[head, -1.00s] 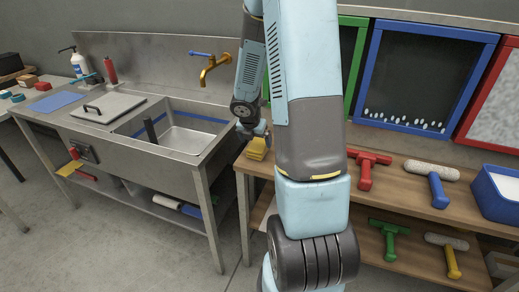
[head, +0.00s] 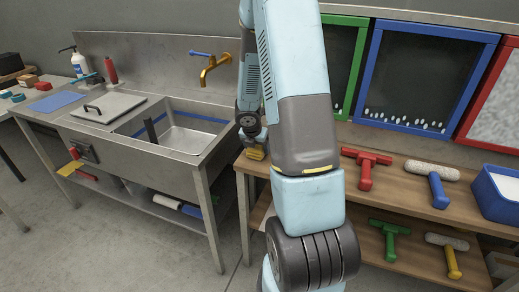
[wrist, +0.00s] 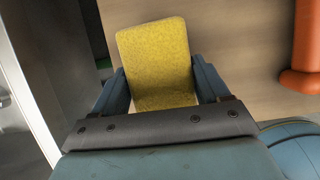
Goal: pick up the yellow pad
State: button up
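The yellow pad (wrist: 158,62) lies between the two fingers of my gripper (wrist: 160,78) in the wrist view. It reaches out past the fingertips. The fingers lie along its left and right sides with little or no gap, and whether they press on it cannot be told. In the head view the pad (head: 255,153) shows only as a small yellow patch under my gripper (head: 253,145), low over the left end of the wooden shelf top (head: 310,158). My gripper hides much of the pad there.
The steel sink unit (head: 125,150) adjoins on the left.

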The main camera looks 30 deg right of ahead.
jog(key=c, duration=0.5)
jog(key=shift+r, duration=0.1)
jog(key=shift+c, duration=0.2)
jog(key=shift+r, duration=0.4)
jog(key=s+r, duration=1.2)
jog(key=s, duration=0.2)
jog(key=shift+a, duration=0.1)
